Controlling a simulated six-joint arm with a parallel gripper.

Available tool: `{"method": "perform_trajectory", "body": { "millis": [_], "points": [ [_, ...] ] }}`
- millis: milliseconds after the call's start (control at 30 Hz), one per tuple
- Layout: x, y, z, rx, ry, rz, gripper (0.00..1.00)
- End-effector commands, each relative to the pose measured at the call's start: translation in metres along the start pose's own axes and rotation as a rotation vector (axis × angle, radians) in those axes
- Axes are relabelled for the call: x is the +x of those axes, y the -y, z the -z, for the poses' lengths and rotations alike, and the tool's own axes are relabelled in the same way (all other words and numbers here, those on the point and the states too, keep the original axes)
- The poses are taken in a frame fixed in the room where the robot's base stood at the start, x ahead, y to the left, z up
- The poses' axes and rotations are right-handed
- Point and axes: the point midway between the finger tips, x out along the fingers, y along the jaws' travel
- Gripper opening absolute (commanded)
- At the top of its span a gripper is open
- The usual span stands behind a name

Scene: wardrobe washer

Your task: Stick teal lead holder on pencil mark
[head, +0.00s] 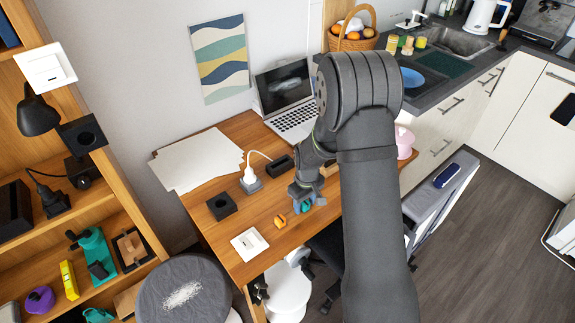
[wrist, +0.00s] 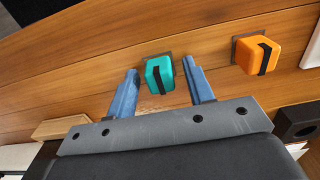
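The teal lead holder (wrist: 160,73) is a small teal block with a black strip, set against a dark grey square on the wooden desk. It also shows in the head view (head: 306,206), partly hidden by my gripper (head: 307,193). In the wrist view the two blue fingers of my gripper (wrist: 160,67) are apart, one on each side of the teal block, with gaps visible. An orange block (wrist: 258,54) with a black strip sits to its right on another dark grey square; it also shows in the head view (head: 280,221). I cannot make out a pencil mark.
On the desk (head: 262,215) stand a black holed block (head: 221,206), a white switch plate (head: 249,244), a plugged-in white charger (head: 250,180), a black box (head: 280,165) and a laptop (head: 287,97). A round stool (head: 205,275) stands in front.

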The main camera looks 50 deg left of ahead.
Motion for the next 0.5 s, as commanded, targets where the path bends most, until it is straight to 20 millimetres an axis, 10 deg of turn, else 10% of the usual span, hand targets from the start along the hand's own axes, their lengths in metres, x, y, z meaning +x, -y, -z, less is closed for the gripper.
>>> {"method": "perform_trajectory", "body": {
  "millis": [500],
  "points": [
    [-0.014,0.0,0.001,0.0,-0.002,-0.001,0.5]
  ]
}}
